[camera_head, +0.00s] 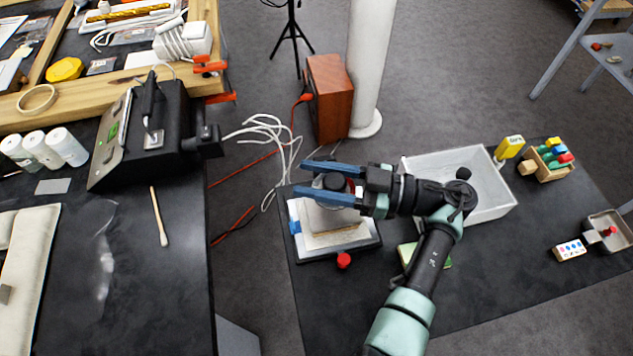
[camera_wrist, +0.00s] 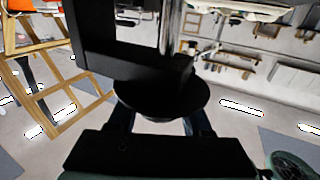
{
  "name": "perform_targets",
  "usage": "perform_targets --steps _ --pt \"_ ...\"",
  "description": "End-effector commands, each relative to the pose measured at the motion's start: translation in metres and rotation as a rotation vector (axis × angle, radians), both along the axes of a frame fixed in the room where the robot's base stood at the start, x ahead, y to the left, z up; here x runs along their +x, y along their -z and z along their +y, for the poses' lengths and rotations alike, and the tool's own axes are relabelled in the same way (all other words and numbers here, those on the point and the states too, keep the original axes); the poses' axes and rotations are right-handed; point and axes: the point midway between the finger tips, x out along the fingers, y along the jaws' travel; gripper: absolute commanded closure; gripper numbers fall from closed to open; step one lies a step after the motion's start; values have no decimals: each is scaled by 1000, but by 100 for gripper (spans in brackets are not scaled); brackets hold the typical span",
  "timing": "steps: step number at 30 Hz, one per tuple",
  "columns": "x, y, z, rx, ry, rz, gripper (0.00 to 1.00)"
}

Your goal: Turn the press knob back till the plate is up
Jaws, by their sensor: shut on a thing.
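The press (camera_head: 340,240) stands on the dark table in the middle of the head view, with a pale plate (camera_head: 325,218) and a sheet with a brownish band below it. Its dark round knob (camera_head: 333,181) is on top, between the two blue fingers of my gripper (camera_head: 300,178). My gripper is shut on the knob, reaching in from the right with its fingertips past it. In the wrist view a dark disc, which looks like the knob (camera_wrist: 160,100), fills the space between my fingers (camera_wrist: 160,128). My gripper partly hides the plate, and I cannot tell its exact height.
A red-tipped part (camera_head: 343,260) sits at the press's front edge. A grey-white tray (camera_head: 490,195) lies right of my gripper, behind my arm. A green-edged block (camera_head: 408,254) lies beside my forearm. Loose cables (camera_head: 268,135) run on the left.

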Motion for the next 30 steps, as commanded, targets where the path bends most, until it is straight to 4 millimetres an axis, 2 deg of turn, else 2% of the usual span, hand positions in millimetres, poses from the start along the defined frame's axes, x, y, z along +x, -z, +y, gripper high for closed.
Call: perform_targets --steps 15,30 --pt "-6 0 2 -2 -257 -13 100" --pt "-12 3 1 -8 -443 -20 100"
